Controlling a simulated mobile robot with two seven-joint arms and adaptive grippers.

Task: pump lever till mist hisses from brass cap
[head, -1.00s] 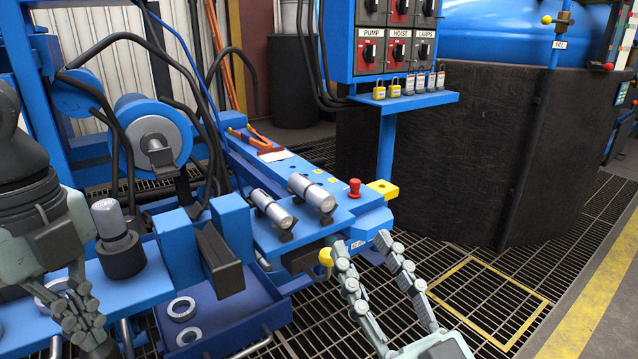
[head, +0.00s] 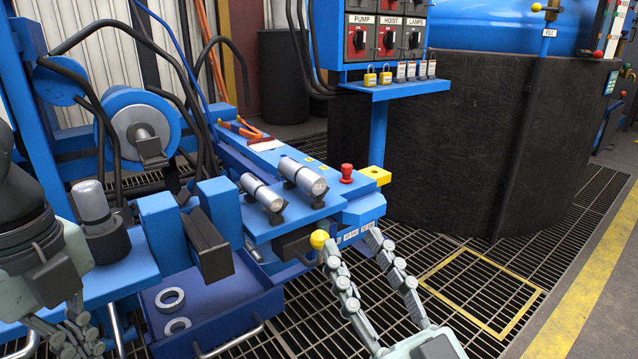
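A yellow ball knob (head: 320,239), which looks like the end of the pump lever, sticks out below the front of the blue bench (head: 296,224) in the head view. The lever's rod is mostly hidden. My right gripper (head: 356,248) comes from the bottom with its two fingers spread and nothing between them. The knob is at the tip of its left-hand finger, outside the gap; I cannot tell whether they touch. My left gripper (head: 66,338) is at the bottom left, partly cut off, its opening unclear. I cannot pick out the brass cap with certainty.
A red button (head: 346,172) and yellow block (head: 376,176) sit on the bench end. A blue drawer (head: 222,325) holds metal rings. The switch panel (head: 382,40) stands behind, a dark tank wall (head: 455,150) to the right. Grating floor (head: 560,245) at right is clear.

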